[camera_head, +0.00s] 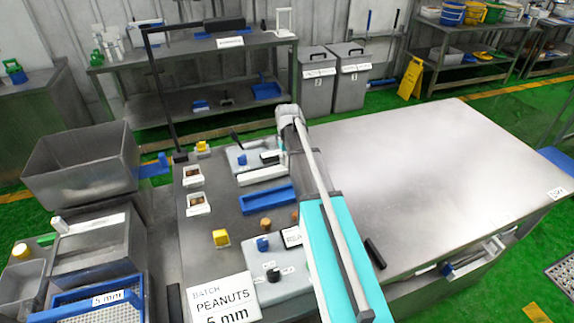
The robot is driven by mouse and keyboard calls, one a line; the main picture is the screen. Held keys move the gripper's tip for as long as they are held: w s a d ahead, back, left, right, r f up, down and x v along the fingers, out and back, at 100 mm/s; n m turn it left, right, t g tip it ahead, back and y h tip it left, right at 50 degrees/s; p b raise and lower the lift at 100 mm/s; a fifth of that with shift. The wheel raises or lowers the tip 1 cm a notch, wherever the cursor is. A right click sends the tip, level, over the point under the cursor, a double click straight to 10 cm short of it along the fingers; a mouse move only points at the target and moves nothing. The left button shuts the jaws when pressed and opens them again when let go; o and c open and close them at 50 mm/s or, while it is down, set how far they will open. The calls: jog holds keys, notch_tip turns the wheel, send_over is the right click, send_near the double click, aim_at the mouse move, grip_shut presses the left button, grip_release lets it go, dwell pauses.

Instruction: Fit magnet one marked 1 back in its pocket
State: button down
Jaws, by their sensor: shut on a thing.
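My gripper (281,150) is at the far end of my teal and white arm, pointing down at the right edge of the grey bench. It is small and partly hidden by my wrist. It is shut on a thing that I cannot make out. Left of it is a light plate (236,167) with a blue knob (242,159) and a dark block (270,157). A second light plate (262,290) with a blue knob (263,243) and black knobs lies nearer. No mark 1 and no magnet pocket can be made out.
A white bar (262,175) and a blue tray (268,199) lie in front of my gripper. A "PEANUTS 5 mm" sign (224,302) stands at the front. A black post (163,100) rises behind. The steel table (440,180) at right is mostly bare.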

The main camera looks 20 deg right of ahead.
jog(key=shift+f, duration=0.25)
jog(key=shift+c, duration=2)
grip_release()
jog(key=shift+r, duration=0.1)
notch_tip(320, 180, up, 12)
jog(key=p, duration=1.2)
jog(key=shift+d, duration=0.1)
jog(key=s+a, duration=0.6)
jog(key=s, duration=0.5)
jog(key=s+a, duration=0.6)
jog(key=s, duration=0.5)
jog(key=shift+a, duration=0.2)
